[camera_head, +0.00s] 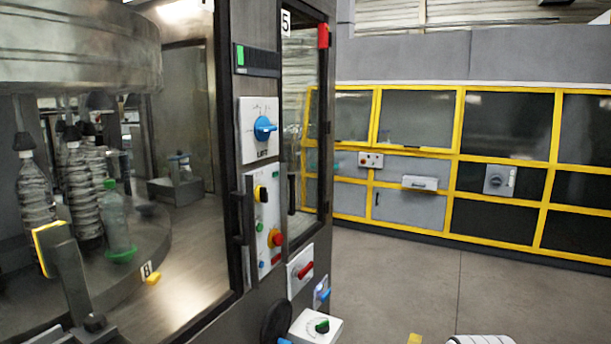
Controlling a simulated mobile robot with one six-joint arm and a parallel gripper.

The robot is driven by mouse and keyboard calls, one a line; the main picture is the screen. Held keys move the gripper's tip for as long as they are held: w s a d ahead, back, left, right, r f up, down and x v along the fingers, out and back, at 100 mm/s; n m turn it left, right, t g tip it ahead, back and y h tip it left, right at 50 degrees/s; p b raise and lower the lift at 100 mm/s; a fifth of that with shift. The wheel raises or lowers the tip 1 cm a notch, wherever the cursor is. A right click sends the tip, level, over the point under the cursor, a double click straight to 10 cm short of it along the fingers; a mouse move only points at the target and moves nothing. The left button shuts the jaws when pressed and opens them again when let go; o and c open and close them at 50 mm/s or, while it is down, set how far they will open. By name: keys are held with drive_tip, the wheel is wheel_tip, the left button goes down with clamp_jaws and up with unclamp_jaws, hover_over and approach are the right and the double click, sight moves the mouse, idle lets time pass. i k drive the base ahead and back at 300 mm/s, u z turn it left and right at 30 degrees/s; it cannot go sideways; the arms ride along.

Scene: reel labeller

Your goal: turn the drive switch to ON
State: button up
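No switch carries a readable "drive" label, so I cannot tell which one is the drive switch. On the machine's dark post is a white panel with a blue rotary knob (264,128), marked "LIFT". Below it is a narrow white panel (263,205) with a black knob on yellow, coloured buttons and a red knob on yellow. Lower down, a white box has a red handle (303,270), and a smaller plate beside it has a blue handle (323,295). At the bottom, a white box carries a green knob (322,326). My gripper is not in view.
A carousel (165,225) with bottles stands at left behind a dark frame. A yellow-framed guard (460,150) with grey switch boxes runs along the back right. A white ribbed object (480,340) is cut off at the bottom edge.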

sight(261, 192)
drive_tip(key=u, duration=0.05)
drive_tip(key=i, duration=0.95)
drive_tip(key=u, duration=0.5)
